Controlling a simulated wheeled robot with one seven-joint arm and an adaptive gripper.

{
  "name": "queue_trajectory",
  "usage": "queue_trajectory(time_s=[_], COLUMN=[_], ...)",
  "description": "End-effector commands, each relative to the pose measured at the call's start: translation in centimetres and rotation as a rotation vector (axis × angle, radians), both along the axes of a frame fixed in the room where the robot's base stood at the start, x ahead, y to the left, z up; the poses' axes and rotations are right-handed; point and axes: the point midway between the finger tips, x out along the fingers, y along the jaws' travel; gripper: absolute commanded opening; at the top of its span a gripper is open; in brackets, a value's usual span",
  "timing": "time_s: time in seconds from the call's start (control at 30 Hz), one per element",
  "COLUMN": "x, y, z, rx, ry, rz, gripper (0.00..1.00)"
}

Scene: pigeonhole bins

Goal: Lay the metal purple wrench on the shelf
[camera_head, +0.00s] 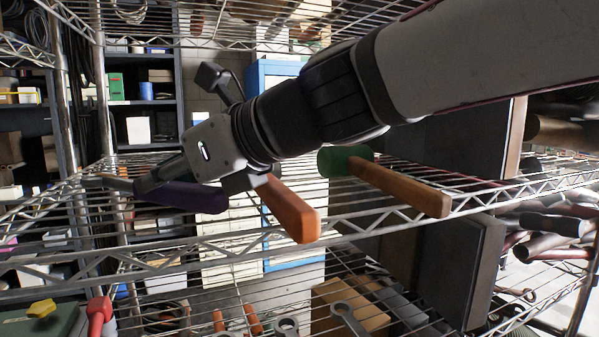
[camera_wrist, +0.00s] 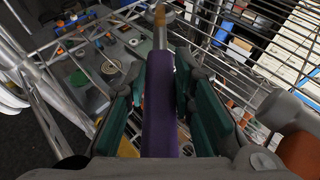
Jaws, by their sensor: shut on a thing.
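The purple wrench (camera_head: 187,197) has a purple handle and a metal end pointing left in the head view. My gripper (camera_head: 150,184) is shut on its handle, at the left part of the wire shelf (camera_head: 240,243). In the wrist view the purple handle (camera_wrist: 160,108) lies between the green pads of my gripper (camera_wrist: 162,90), with the metal end pointing away. The wrench appears close to the level of the shelf wires. I cannot tell whether it touches them.
An orange-handled tool (camera_head: 290,208) and a green-headed mallet with a wooden handle (camera_head: 400,185) lie on the same shelf to the right. A lower wire shelf holds wrenches (camera_head: 348,318) and a red-topped item (camera_head: 99,314). Another wire shelf is above.

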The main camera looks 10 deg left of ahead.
Motion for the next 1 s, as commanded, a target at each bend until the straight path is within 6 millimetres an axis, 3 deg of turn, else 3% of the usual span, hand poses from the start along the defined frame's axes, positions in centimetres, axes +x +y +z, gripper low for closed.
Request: queue_trajectory(time_s=[0.13,0.17,0.23,0.27,0.67,1.0], x=[0.0,0.0,0.0,0.0,-0.1,-1.4], y=[0.0,0.0,0.0,0.0,-0.4,-6.1], z=[-0.2,-0.3,-0.2,-0.2,0.3,2.7], rx=[0.002,0.000,0.000,0.000,0.001,0.002], ry=[0.000,0.001,0.001,0.001,-0.001,-0.003], rz=[0.000,0.000,0.000,0.000,-0.002,-0.003], gripper=[0.00,0.25,0.41,0.43,0.43,0.43])
